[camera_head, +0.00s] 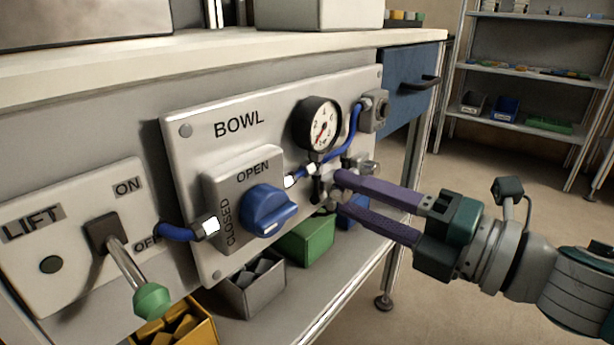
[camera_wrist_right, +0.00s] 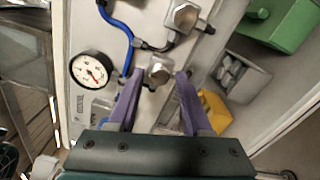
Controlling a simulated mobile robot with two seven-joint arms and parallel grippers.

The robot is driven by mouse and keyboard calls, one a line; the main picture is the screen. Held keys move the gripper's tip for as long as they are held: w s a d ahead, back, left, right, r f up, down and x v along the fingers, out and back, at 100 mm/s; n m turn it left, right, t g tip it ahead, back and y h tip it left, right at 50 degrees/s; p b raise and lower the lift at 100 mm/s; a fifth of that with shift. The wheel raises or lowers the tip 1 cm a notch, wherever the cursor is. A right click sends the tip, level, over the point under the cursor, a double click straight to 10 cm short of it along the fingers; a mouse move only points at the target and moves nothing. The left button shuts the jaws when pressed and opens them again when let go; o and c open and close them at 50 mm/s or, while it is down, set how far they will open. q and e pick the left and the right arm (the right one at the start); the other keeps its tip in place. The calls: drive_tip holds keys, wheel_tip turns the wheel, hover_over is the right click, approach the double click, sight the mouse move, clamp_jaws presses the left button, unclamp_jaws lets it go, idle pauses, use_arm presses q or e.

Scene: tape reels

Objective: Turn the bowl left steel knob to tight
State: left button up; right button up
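The BOWL panel (camera_head: 190,150) carries a blue OPEN/CLOSED knob (camera_head: 268,210), a round gauge (camera_head: 318,124) and steel fittings under the gauge. My right gripper (camera_head: 338,192) reaches in from the right with its purple fingers at these fittings. In the right wrist view, the left steel knob (camera_wrist_right: 158,70) sits between the tips of the open right gripper (camera_wrist_right: 160,76), with a gap on each side. The finger tips partly hide that knob in the head view. A second steel knob (camera_wrist_right: 185,17) shows farther up in the wrist view. My left gripper is not in view.
A LIFT panel (camera_head: 75,225) with a green-tipped lever (camera_head: 150,300) is at the left. Blue hose (camera_head: 355,125) runs near the gauge. Yellow, grey and green (camera_head: 308,240) bins stand on the shelf below. The floor at the right is clear before a rack (camera_head: 535,75).

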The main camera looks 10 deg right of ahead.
drive_tip(key=shift+o, duration=0.7)
drive_tip(key=shift+s+d, duration=0.2)
drive_tip(key=shift+s, duration=0.05)
drive_tip(key=p+v, duration=0.1)
drive_tip(key=v, duration=0.8)
drive_tip(key=shift+s+d, duration=0.1)
